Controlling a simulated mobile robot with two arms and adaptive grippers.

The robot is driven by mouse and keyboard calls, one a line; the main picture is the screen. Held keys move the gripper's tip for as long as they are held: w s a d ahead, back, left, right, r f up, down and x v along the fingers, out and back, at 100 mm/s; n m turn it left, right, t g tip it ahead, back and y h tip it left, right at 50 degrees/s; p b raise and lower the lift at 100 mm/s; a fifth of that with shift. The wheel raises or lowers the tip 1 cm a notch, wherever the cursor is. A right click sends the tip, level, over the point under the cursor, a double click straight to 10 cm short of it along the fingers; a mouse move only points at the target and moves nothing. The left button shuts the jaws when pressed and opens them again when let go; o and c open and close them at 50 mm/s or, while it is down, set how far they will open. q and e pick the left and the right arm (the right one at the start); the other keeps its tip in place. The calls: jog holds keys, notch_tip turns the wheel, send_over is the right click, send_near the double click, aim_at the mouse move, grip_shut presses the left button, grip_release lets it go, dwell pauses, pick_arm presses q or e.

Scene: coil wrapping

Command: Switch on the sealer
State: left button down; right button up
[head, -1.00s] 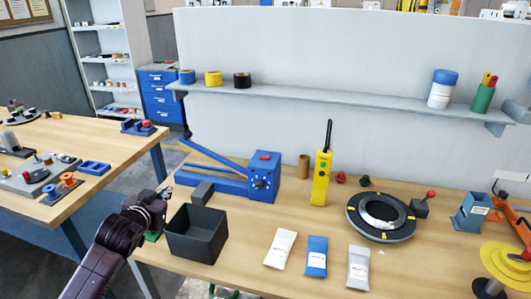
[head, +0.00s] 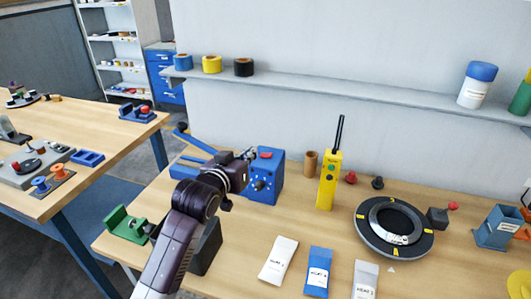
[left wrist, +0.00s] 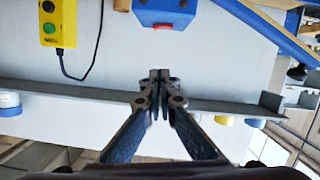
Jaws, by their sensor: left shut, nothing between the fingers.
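The sealer is a blue box (head: 266,182) with a dark knob on its front, a red switch (head: 265,155) on top and long blue arms (head: 196,143) reaching left. My left gripper (head: 250,155) is at the box's upper left, close to the red switch, and hides part of the box and arms. Whether it touches the box I cannot tell. In the left wrist view the shut, empty fingers (left wrist: 160,74) point toward the blue box (left wrist: 166,8) and its red switch (left wrist: 163,26), with a gap in the picture. My right gripper is not in view.
A yellow control box (head: 327,182) with a black antenna-like cable stands right of the sealer, beside a brown tube (head: 311,163). A black bin (head: 207,247) is partly behind my left arm. Packets (head: 318,270) lie in front; a dark ring (head: 395,228) lies right.

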pick_arm(q)
jog(key=p, duration=0.2)
send_over(265, 161)
jog(key=shift+a+f, duration=0.15)
jog(key=shift+f, duration=0.45)
jog(key=shift+a+f, duration=0.15)
jog(key=shift+f, duration=0.4)
jog(key=shift+d+f+p, duration=0.2)
jog(key=shift+f+p, duration=0.35)
jog(key=shift+f, duration=0.7)
jog(key=shift+s+d+f, duration=0.1)
jog(key=shift+f, duration=0.75)
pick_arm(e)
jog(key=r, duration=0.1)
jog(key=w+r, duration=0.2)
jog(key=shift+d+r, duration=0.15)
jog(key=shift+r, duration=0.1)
